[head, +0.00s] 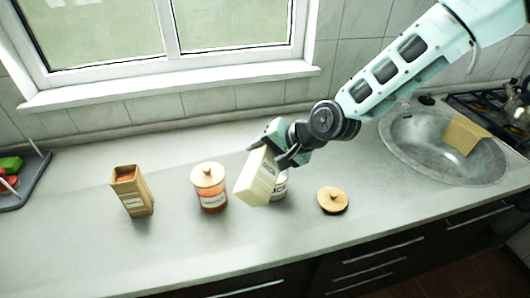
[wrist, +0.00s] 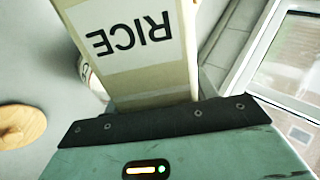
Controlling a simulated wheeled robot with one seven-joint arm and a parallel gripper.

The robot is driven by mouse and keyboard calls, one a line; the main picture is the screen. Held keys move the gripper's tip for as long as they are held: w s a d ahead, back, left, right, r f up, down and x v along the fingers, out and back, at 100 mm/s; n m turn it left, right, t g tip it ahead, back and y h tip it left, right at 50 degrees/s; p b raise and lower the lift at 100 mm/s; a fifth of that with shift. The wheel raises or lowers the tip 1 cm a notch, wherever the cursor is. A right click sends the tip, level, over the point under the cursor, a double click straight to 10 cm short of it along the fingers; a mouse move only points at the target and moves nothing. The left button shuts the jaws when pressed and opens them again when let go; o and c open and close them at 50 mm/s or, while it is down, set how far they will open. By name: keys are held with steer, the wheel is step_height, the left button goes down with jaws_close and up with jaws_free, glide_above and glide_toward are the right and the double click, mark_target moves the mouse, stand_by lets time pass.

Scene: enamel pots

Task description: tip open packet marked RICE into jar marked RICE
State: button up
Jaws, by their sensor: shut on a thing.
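My gripper (head: 275,148) is shut on the cream packet (head: 257,178), which it holds tilted over the counter. In the wrist view the packet's label (wrist: 130,40) reads RICE, upside down. The packet's open end is not clearly visible. A jar (head: 280,186) with a white label stands behind the packet, mostly hidden by it; only the letters at the label's end show. A sliver of the jar also shows in the wrist view (wrist: 88,75). Whether the packet touches the jar, or anything is pouring, I cannot tell. A round wooden lid (head: 332,200) lies to the right.
A lidded jar (head: 210,187) with orange contents stands left of the packet. An open brown packet (head: 132,191) stands further left. A dark tray (head: 22,180) is at the far left. The sink (head: 425,150) holds a tan item (head: 465,134). The front counter is clear.

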steer(key=shift+w+d+r+m+g+y+p, duration=0.15)
steer(key=shift+m+g+p, duration=0.15)
steer(key=shift+g+p, duration=0.35)
steer(key=shift+w+a+r+m+g+y+p, duration=0.1)
steer(key=shift+w+m+g+y+p, duration=0.2)
steer(key=shift+p, duration=0.6)
steer(key=shift+d+r+m+g+y+p, duration=0.1)
steer(key=shift+m+g+p, duration=0.2)
steer(key=shift+g+p, duration=0.35)
stand_by(1.4)
steer(key=n+t+h+b, duration=0.1)
steer(key=t+b, duration=0.1)
steer(key=shift+r+n+t, duration=0.15)
steer(key=shift+n+t, duration=0.15)
steer(key=shift+r+t+b, duration=0.2)
steer(key=shift+t+b, duration=0.3)
steer(key=shift+b, duration=0.15)
steer(key=shift+r+n+t+h, duration=0.2)
steer(key=shift+n+t+h, duration=0.05)
steer(key=shift+n+t, duration=0.05)
steer(key=shift+b, duration=0.45)
